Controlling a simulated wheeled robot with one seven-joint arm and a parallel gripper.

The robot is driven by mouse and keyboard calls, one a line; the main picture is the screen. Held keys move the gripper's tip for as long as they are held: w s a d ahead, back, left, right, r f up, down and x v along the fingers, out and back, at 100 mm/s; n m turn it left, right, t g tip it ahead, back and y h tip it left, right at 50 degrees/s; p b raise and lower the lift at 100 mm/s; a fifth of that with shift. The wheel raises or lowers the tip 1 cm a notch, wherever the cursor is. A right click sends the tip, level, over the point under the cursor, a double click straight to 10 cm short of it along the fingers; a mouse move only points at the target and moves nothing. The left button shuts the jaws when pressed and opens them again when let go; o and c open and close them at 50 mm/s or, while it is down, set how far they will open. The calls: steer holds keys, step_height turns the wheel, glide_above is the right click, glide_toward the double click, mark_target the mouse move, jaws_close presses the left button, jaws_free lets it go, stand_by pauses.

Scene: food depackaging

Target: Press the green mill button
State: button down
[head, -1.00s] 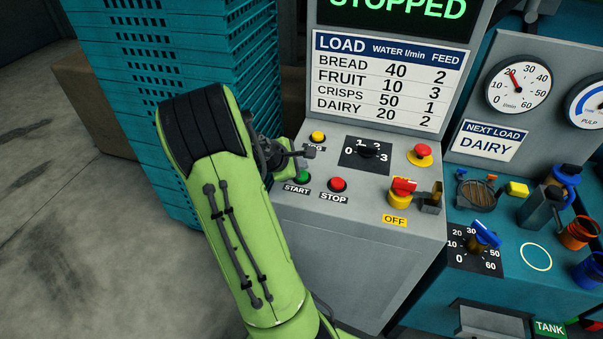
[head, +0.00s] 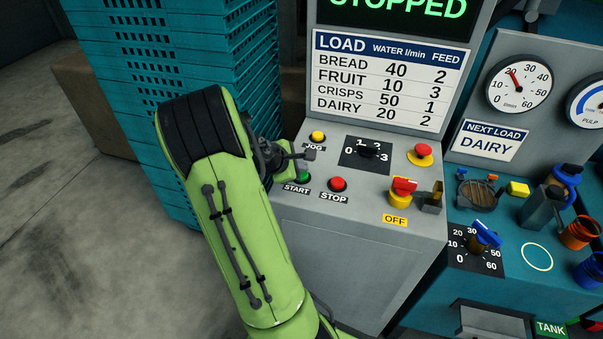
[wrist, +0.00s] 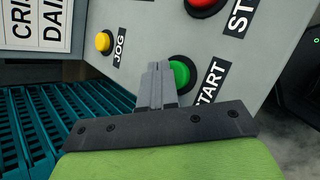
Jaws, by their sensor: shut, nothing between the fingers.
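The display (head: 400,7) above reads STOPPED.
The red STOP button (head: 338,184) is right of START, and the yellow JOG button (head: 317,136) is behind it. Stacked teal crates (head: 150,60) stand left.

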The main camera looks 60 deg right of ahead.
steer(key=shift+f+b, duration=0.35)
steer(key=shift+f, duration=0.2)
stand_by(0.4)
steer(key=shift+r+p, duration=0.95)
steer(key=shift+r, duration=0.05)
step_height(320, 180, up, 5)
steer(key=p, duration=0.5)
steer(key=shift+r, duration=0.15)
steer(key=shift+f, duration=0.2)
